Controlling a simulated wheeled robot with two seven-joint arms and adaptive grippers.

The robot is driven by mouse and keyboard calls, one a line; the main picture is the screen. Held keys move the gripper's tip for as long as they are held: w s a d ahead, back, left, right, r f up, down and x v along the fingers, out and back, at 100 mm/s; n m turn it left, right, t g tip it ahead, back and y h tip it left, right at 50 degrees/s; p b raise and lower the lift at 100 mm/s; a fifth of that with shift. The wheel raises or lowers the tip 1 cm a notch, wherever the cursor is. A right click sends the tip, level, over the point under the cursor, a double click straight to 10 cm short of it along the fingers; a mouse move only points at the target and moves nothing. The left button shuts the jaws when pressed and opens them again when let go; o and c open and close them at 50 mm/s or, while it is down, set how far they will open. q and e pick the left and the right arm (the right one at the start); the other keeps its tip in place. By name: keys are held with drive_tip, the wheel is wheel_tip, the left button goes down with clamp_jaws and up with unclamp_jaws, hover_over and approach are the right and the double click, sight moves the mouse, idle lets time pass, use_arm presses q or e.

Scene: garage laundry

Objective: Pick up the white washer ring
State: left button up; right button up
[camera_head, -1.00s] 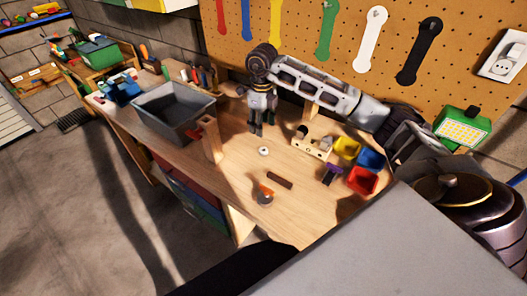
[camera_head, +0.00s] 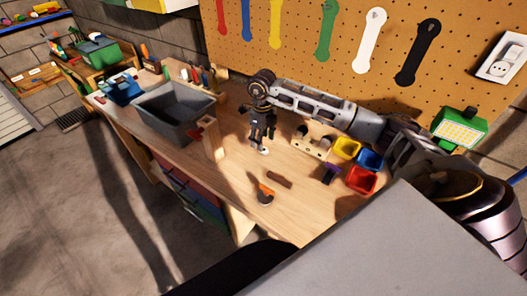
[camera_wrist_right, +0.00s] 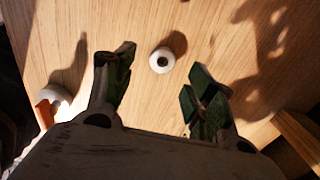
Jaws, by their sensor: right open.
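The white washer ring (camera_wrist_right: 162,60) lies flat on the wooden workbench (camera_head: 235,180), its dark hole facing up. In the right wrist view it shows just beyond and between my fingertips. In the head view the ring (camera_head: 263,151) is a small white spot at the foot of my right gripper, partly covered by it. My right gripper (camera_wrist_right: 160,75) is open and empty, pointing down above the ring; it also shows in the head view (camera_head: 262,143). I cannot tell the exact height gap. My left gripper is not in view.
A grey bin (camera_head: 172,110) and a wooden post stand left of the gripper. A wooden block with holes (camera_head: 312,145) and yellow, blue and red bins (camera_head: 361,180) stand right. The pegboard (camera_head: 300,60) rises behind.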

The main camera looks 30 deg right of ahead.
drive_tip(key=shift+f, duration=0.1)
drive_tip(key=shift+d+f+p, duration=0.15)
drive_tip(key=shift+f+p, duration=0.3)
drive_tip(key=shift+f, duration=0.5)
drive_tip(key=shift+d+f+p, duration=0.1)
drive_tip(key=shift+f+p, duration=0.2)
drive_tip(key=shift+f, duration=1.25)
drive_tip(key=shift+c, duration=0.2)
drive_tip(key=c, duration=0.8)
